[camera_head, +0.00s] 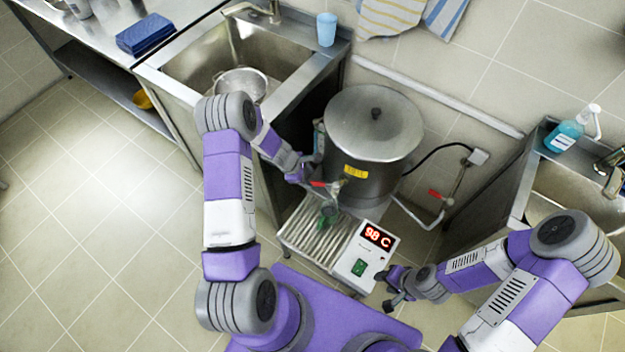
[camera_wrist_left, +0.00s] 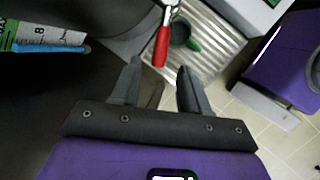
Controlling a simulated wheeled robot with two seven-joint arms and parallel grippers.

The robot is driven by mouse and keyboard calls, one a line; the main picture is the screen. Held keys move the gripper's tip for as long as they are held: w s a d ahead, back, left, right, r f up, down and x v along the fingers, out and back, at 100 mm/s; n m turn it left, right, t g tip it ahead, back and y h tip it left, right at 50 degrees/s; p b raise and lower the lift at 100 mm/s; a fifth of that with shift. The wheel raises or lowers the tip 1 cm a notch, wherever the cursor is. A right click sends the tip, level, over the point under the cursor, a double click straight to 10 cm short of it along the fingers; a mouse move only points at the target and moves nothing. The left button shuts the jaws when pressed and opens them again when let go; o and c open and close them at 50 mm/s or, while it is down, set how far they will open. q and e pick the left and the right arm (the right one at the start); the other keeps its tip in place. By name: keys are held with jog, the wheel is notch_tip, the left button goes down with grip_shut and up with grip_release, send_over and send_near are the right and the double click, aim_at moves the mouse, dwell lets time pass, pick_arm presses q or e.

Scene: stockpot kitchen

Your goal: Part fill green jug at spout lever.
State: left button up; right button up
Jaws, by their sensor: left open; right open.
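The steel stockpot (camera_head: 375,130) stands on a stand, with a spout (camera_head: 337,188) low on its front and a red lever (camera_head: 319,184) on it. The green jug (camera_head: 328,215) sits on the ribbed drip tray (camera_head: 300,232) under the spout. In the left wrist view the jug (camera_wrist_left: 181,34) shows with its green handle. My left gripper (camera_head: 308,168) is open beside the lever; in the wrist view the red lever (camera_wrist_left: 162,46) lies just beyond the open fingers (camera_wrist_left: 158,70). My right gripper (camera_head: 392,288) is open and empty near the control box. The jug's fill level cannot be made out.
The control box (camera_head: 364,255) reads 98 C and has a green switch. A sink (camera_head: 215,55) with a pot is at the left back, a blue cup (camera_head: 326,29) on its edge. A soap bottle (camera_head: 566,133) stands by the right sink. A red-handled valve (camera_head: 436,195) is on a pipe.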

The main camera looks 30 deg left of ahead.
aim_at(314, 182)
pick_arm(q)
jog(key=shift+b+x, duration=0.45)
jog(key=shift+x, duration=1.9)
jog(key=shift+c, duration=0.3)
grip_shut()
